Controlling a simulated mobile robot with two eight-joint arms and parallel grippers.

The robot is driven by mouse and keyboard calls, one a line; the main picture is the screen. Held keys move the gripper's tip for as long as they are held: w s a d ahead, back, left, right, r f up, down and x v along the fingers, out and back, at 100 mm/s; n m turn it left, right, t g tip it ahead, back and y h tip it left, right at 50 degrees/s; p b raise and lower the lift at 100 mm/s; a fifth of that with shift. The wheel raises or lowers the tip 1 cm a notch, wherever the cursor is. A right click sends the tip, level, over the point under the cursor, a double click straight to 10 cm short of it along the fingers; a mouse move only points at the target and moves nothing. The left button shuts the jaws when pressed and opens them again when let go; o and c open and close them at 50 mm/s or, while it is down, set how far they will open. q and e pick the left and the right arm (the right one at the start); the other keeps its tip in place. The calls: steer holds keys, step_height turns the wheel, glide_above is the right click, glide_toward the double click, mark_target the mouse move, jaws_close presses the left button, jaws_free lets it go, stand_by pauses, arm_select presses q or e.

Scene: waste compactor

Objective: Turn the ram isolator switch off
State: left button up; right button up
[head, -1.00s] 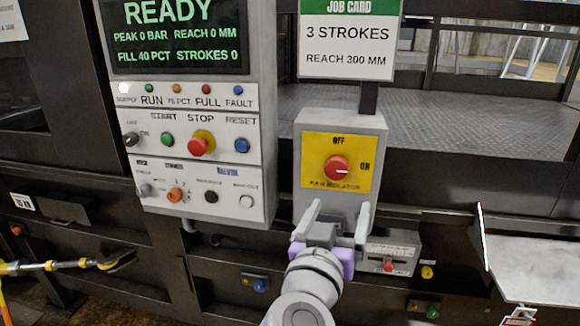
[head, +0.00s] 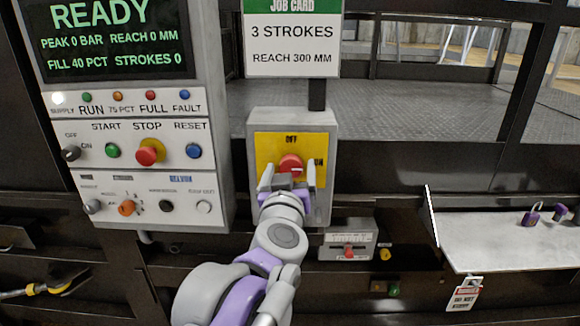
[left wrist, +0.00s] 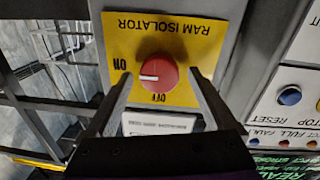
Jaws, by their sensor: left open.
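The ram isolator is a red round knob (head: 291,164) on a yellow plate (head: 263,148) on a grey box. Its white mark points to ON. My left gripper (head: 290,176) is open, in front of the lower part of the knob, with one finger on each side. In the left wrist view the plate (left wrist: 118,33) appears upside down. There the knob (left wrist: 158,73) sits between the fingertips (left wrist: 158,76) with a visible gap on each side. No contact shows, and I cannot tell how deep the fingers reach. My right gripper is not in view.
The control panel (head: 140,130) with buttons and a READY screen stands close on the left. A job card (head: 292,40) hangs above the isolator box. A small box with a red lever (head: 348,252) is below right. A shelf (head: 490,235) with purple padlocks is at the right.

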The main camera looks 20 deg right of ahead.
arm_select(q)
steer(key=shift+w, duration=0.2)
steer(key=c, duration=1.4)
